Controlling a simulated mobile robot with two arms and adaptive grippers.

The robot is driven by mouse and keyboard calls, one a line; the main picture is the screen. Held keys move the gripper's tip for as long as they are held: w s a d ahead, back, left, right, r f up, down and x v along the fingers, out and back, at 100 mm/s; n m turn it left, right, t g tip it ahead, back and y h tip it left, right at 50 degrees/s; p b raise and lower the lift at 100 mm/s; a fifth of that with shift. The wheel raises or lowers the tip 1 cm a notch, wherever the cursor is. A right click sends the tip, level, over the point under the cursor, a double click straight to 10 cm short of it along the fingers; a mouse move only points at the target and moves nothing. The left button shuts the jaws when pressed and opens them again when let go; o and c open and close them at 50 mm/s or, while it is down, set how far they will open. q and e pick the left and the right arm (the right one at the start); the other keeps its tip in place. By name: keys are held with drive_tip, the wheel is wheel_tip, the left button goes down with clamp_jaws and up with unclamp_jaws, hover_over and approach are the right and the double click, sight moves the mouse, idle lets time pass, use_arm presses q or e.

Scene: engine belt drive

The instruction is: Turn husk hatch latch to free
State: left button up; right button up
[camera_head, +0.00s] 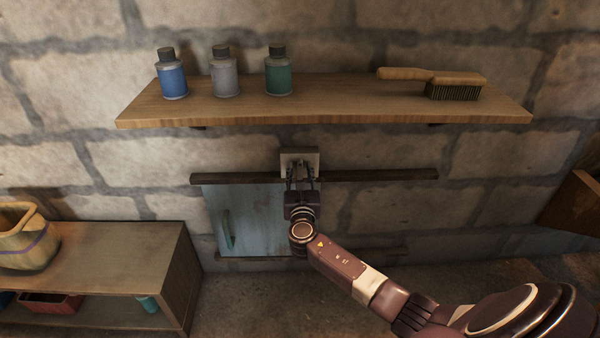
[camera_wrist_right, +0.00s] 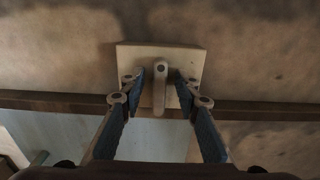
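The latch is a small pale lever (camera_wrist_right: 160,88) on a square cream plate (camera_wrist_right: 130,58), fixed to the stone wall; the plate also shows in the head view (camera_head: 300,156). In the wrist view the lever hangs straight down from its pivot. My right gripper (camera_wrist_right: 160,85) is at the plate, with one finger on each side of the lever and a gap to each. It is open; in the head view the gripper (camera_head: 302,180) hides the lever. The hatch (camera_head: 245,212) is a pale blue sliding panel below, with a greenish handle (camera_head: 228,230). My left gripper is not in view.
A dark wooden rail (camera_head: 390,175) runs along the hatch top. A wooden shelf (camera_head: 330,108) above carries bottles (camera_head: 224,78) and a brush (camera_head: 452,88). A low cabinet (camera_head: 110,250) with a pot (camera_head: 22,240) stands at left. The wall right of the latch is clear.

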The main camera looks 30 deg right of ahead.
drive_tip(key=shift+c, duration=0.7)
clamp_jaws()
